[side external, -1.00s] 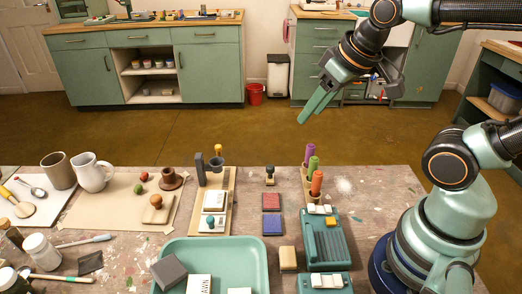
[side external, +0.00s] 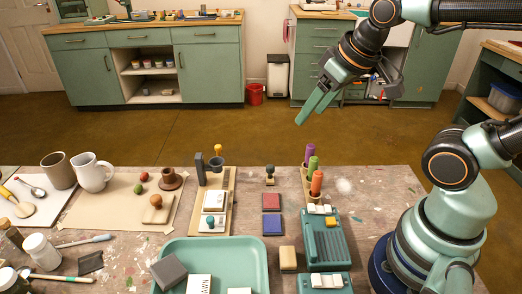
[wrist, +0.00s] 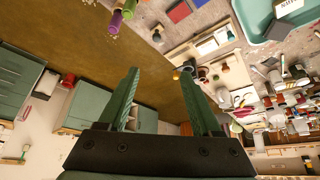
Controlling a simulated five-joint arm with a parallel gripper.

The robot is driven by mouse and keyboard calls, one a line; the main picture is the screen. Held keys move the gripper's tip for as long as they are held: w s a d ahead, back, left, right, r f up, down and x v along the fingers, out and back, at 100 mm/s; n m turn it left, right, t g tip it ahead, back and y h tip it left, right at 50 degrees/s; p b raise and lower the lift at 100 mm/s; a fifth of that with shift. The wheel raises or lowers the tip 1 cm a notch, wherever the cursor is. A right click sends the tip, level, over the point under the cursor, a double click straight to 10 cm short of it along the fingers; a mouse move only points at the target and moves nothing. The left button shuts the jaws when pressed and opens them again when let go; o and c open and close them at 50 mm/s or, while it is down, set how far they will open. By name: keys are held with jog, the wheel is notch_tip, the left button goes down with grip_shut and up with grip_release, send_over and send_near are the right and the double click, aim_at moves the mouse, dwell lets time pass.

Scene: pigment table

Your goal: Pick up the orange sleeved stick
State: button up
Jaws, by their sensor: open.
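The orange sleeved stick (side external: 316,183) stands upright in the side external view, at the near end of a row in a wooden holder (side external: 307,190). The green stick (side external: 312,164) and purple stick (side external: 309,151) stand behind it. My gripper (side external: 309,108) is open and empty, high above and beyond the table's far edge. Its two green fingers also show apart in the wrist view (wrist: 161,75). In that view the purple stick (wrist: 115,20) and green stick (wrist: 128,8) are at the top edge; I cannot clearly make out the orange one there.
A teal keyed device (side external: 325,240) sits just in front of the holder. Red (side external: 271,201) and blue (side external: 272,225) pads and a dark stamp (side external: 269,174) lie to its left. A teal tray (side external: 255,262) is at the front. Bare tabletop lies right of the sticks.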

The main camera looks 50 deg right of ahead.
jog(key=f+m+g, duration=0.1)
jog(key=m, duration=0.2)
jog(key=m+g, duration=0.5)
jog(key=m, duration=1)
send_over(318, 172)
notch_tip(318, 172, down, 6)
notch_tip(318, 172, down, 11)
jog(key=shift+f, duration=0.2)
grip_shut()
